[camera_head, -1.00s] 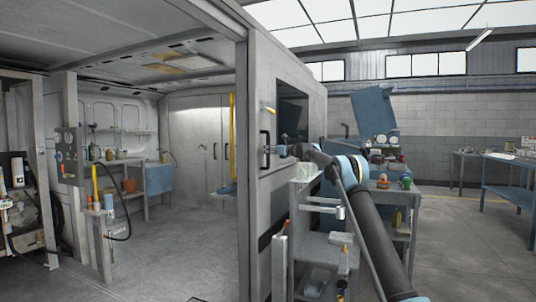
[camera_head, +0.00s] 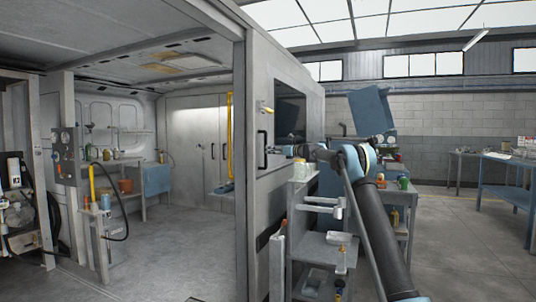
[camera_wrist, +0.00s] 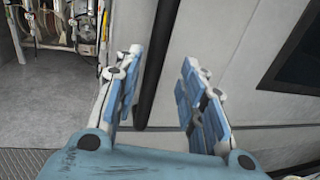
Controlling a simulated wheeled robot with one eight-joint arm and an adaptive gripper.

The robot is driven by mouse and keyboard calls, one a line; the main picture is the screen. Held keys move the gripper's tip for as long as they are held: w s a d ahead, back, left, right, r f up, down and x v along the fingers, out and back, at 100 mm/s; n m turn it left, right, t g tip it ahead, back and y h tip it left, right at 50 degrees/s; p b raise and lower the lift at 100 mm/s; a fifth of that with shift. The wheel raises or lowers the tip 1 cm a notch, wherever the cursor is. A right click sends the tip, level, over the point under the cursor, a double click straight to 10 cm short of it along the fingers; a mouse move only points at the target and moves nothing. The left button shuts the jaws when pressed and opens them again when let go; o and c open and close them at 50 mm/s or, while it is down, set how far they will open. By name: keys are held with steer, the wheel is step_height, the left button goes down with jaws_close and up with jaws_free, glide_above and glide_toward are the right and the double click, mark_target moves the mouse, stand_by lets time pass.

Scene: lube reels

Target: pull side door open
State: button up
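The side door (camera_head: 285,85) is a grey panel with a dark window on the side of the grey enclosure. I see no clear gap at its edge. Its black vertical bar handle (camera_head: 262,150) stands near its left edge. My gripper (camera_head: 300,150) is to the right of the handle in the head view, apart from it and small. In the wrist view my gripper (camera_wrist: 162,60) has its two blue-padded fingers spread. The black handle (camera_wrist: 157,55) shows in the space between them, and no finger touches it. Its lower end shows between the fingers.
A grey shelf stand (camera_head: 325,245) with bottles is below my arm. The open interior (camera_head: 165,240) with hoses and a workbench is at left. Blue tables (camera_head: 505,190) are at right, with clear floor (camera_head: 450,250) before them.

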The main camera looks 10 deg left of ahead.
steer(key=v, duration=0.7)
steer(key=shift+d, duration=0.15)
